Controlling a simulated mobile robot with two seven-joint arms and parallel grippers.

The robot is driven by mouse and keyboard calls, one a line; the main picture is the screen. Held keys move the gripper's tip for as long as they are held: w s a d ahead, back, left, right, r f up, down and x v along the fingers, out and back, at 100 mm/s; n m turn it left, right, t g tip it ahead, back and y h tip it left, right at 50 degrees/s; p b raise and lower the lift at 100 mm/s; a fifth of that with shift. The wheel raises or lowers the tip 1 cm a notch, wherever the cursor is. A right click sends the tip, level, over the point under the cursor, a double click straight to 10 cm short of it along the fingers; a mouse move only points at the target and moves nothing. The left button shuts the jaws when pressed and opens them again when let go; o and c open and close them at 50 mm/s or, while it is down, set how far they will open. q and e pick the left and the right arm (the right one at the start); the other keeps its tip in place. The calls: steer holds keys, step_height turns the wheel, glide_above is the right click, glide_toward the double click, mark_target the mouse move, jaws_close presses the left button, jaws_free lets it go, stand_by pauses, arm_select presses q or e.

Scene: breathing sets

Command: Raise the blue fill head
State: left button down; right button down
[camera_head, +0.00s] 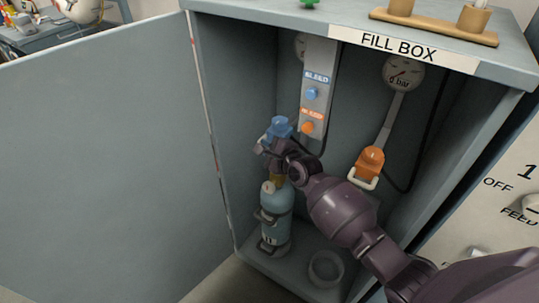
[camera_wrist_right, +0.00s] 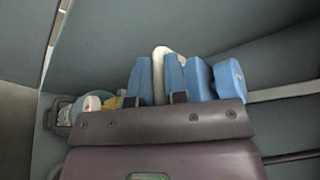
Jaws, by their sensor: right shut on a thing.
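The blue fill head (camera_head: 279,127) is inside the fill box, above a teal cylinder (camera_head: 277,207). My right gripper (camera_head: 272,147) is shut on the fill head. In the right wrist view, blue parts of the fill head (camera_wrist_right: 200,80) and a white bar (camera_wrist_right: 160,72) rise beyond the gripper's edge, with the white bar between the fingers. The cylinder stands upright on the box floor, with a yellowish valve at its top. My wrist partly hides the joint between head and valve, so I cannot tell whether they touch. My left gripper is not in view.
An orange fill head (camera_head: 370,162) with a white handle hangs at the right under a gauge (camera_head: 402,73). A panel (camera_head: 317,90) with blue and orange bleed knobs is on the back wall. A round dish (camera_head: 326,268) lies on the floor. The door (camera_head: 100,165) stands open at left.

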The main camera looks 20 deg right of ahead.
step_height(320, 180, up, 3)
steer(key=shift+w+f+p, duration=0.1)
steer(key=shift+p, duration=0.35)
steer(key=c, duration=1.1)
jaws_free()
steer(key=shift+c, duration=0.2)
steer(key=shift+f, duration=0.15)
